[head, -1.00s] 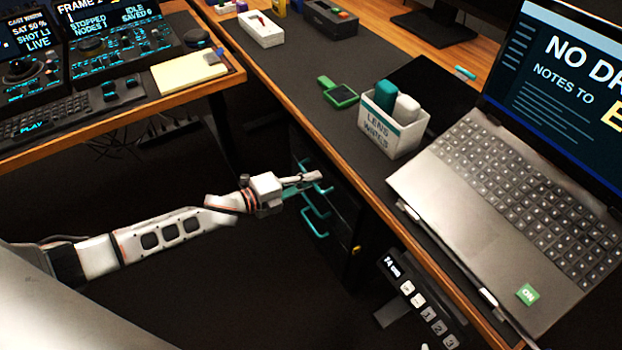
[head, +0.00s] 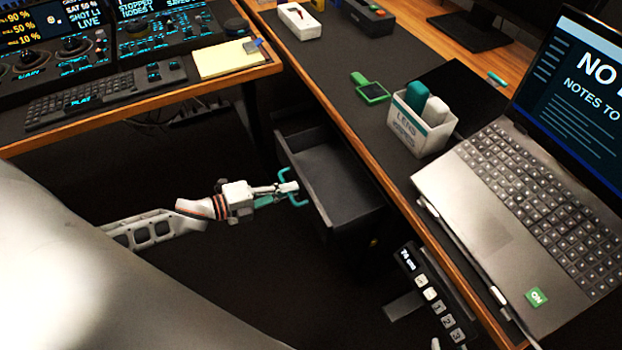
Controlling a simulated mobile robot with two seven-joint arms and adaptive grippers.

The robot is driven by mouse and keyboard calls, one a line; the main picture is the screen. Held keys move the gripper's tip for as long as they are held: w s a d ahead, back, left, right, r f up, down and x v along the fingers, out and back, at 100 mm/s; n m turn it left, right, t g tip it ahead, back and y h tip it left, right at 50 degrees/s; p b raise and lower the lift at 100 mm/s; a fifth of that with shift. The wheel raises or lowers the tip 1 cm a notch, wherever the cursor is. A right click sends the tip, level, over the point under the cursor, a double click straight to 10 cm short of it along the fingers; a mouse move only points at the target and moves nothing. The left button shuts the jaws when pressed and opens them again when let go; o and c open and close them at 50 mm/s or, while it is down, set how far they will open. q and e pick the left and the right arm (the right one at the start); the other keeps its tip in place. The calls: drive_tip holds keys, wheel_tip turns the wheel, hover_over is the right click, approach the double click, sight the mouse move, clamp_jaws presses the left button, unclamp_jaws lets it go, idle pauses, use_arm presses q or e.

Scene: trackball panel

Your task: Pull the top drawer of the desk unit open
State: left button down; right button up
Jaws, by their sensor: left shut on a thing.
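The top drawer (head: 345,213) of the desk unit stands pulled out from under the desk, and its dark inside looks empty. Its teal handle (head: 299,202) is on the drawer front. My left gripper (head: 290,188) is shut on this handle. The lower part of the desk unit is hidden below the drawer in the dark. My right gripper does not show.
The desk (head: 352,133) carries a laptop (head: 480,200), a lens-wipes box (head: 415,135) and a green-framed device (head: 371,90). A button panel (head: 432,290) hangs at its edge. A control desk (head: 130,106) stands at left. Dark floor lies between.

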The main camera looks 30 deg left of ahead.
use_arm(q)
drive_tip(key=f+p+v, duration=0.1)
drive_tip(key=f+v, duration=0.2)
drive_tip(key=v, duration=1.2)
drive_tip(key=shift+s+a, duration=0.25)
drive_tip(key=shift+s, duration=0.15)
use_arm(e)
drive_tip(key=shift+s+d, duration=0.15)
drive_tip(key=shift+d, duration=0.2)
use_arm(q)
drive_tip(key=shift+f, duration=0.1)
drive_tip(key=c, duration=2.5)
unclamp_jaws()
use_arm(e)
drive_tip(key=shift+a+r, duration=0.1)
drive_tip(key=shift+r, duration=0.05)
use_arm(q)
drive_tip(key=v, duration=1.2)
drive_tip(key=shift+s, duration=0.1)
